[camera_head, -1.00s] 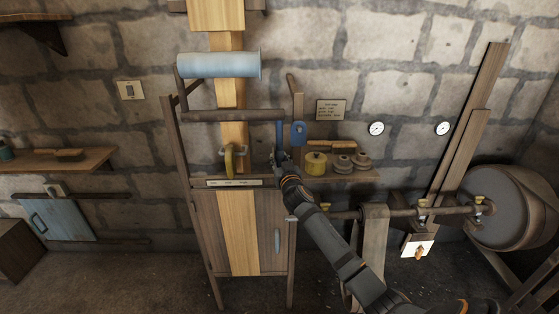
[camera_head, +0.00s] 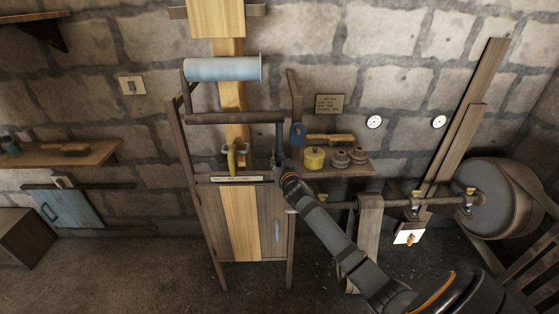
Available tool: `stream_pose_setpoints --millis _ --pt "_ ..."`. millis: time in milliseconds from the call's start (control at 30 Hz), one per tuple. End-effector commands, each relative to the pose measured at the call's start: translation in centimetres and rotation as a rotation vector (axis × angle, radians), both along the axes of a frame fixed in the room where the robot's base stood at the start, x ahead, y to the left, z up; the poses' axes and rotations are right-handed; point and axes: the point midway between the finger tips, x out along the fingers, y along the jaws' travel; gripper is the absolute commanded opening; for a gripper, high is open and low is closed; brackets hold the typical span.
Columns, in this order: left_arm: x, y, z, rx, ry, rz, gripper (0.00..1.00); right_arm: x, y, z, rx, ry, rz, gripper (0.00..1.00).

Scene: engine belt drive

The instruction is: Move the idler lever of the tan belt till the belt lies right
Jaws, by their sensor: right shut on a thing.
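The tan belt (camera_head: 238,225) runs vertically through a wooden frame, its upper part passing behind a pale blue idler roller (camera_head: 222,69). The roller hangs on an arm from a dark horizontal shaft (camera_head: 236,118). A slim handle (camera_head: 279,135) drops from the right end of this shaft. My right gripper (camera_head: 279,161) is shut on the lower part of this handle, and its fingers hide the end. A yellow pointer or hook (camera_head: 231,160) stands in front of the belt above a pale scale plate (camera_head: 237,179). My left gripper is not in view.
A line shaft (camera_head: 438,206) and large drum (camera_head: 494,203) stand further right.

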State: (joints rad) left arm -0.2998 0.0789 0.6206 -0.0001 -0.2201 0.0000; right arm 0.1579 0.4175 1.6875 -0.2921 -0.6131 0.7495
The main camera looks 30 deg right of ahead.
Motion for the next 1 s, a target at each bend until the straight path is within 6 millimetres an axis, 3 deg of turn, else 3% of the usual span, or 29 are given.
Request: stream_pose_setpoints --millis 33,67,133,433,533,1000 --pt "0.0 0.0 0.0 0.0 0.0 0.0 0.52 0.0 0.0 -0.1 0.0 0.0 0.0 0.0" --pt "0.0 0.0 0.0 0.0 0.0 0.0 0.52 0.0 0.0 -0.1 0.0 0.0 0.0 0.3" --pt "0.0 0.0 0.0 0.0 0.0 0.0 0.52 0.0 0.0 -0.1 0.0 0.0 0.0 0.39" --pt "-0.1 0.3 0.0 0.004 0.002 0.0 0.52 -0.1 0.0 0.0 -0.001 0.0 0.0 0.39" --pt "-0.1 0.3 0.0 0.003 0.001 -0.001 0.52 -1.0 0.3 0.1 -0.001 0.002 0.0 0.39" --pt "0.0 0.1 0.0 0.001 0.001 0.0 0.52 -10.1 3.7 2.2 -0.004 0.002 0.002 0.39"
